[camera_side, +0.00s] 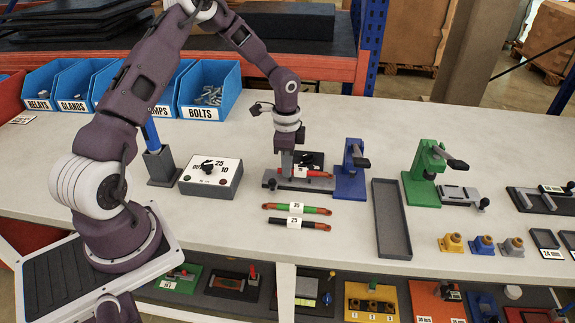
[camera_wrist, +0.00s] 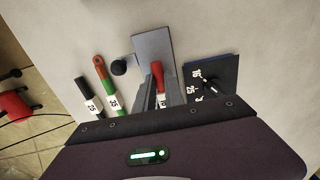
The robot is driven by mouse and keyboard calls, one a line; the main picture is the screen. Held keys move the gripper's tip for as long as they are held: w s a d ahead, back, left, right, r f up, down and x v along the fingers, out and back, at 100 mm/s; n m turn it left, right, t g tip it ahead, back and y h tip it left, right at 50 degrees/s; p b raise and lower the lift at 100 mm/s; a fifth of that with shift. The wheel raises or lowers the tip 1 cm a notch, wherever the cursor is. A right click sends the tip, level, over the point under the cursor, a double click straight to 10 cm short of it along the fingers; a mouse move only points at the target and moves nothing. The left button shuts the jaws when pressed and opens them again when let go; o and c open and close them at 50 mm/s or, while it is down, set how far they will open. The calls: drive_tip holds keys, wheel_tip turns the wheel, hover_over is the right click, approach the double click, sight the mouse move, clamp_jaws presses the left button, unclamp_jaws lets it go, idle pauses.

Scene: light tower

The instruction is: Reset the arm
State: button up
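My gripper (camera_side: 287,170) points down over the left part of a grey fixture (camera_side: 270,179) on the bench. In the wrist view its fingers (camera_wrist: 163,95) stand either side of a red-ended cable (camera_wrist: 157,69) with a white label. That cable (camera_side: 320,174) shows right of the fingers in the side view. Whether the fingers grip it or stand clear is unclear. The fixture has a black knob (camera_wrist: 119,67). A green cable (camera_side: 315,210) and a black cable (camera_side: 314,226), both with orange ends and white labels, lie side by side in front.
A switch box (camera_side: 210,178) stands left of the fixture. A blue press (camera_side: 350,172), an empty dark tray (camera_side: 390,220) and a green press (camera_side: 425,176) stand right. A dark dial plate (camera_wrist: 211,82) is beside the fingers. Blue bins (camera_side: 208,92) line the back left.

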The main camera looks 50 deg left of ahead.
wheel_tip(320, 180, up, 7)
drive_tip(key=shift+s, duration=0.15)
drive_tip(key=s+d+r+n+t+y, duration=0.1)
drive_tip(key=s+d+r+n, duration=0.25)
drive_tip(key=s+r, duration=0.45)
drive_tip(key=s+d+r+n+t+y, duration=0.15)
drive_tip(key=s+d+r, duration=0.4)
drive_tip(key=r, duration=0.55)
drive_tip(key=s+d+r+n+t+h, duration=0.1)
drive_tip(key=s+d+n+t+h, duration=0.1)
drive_tip(key=s, duration=1)
drive_tip(key=shift+s+d+n+t, duration=0.45)
drive_tip(key=shift+d+n, duration=0.55)
drive_tip(key=shift+d, duration=0.2)
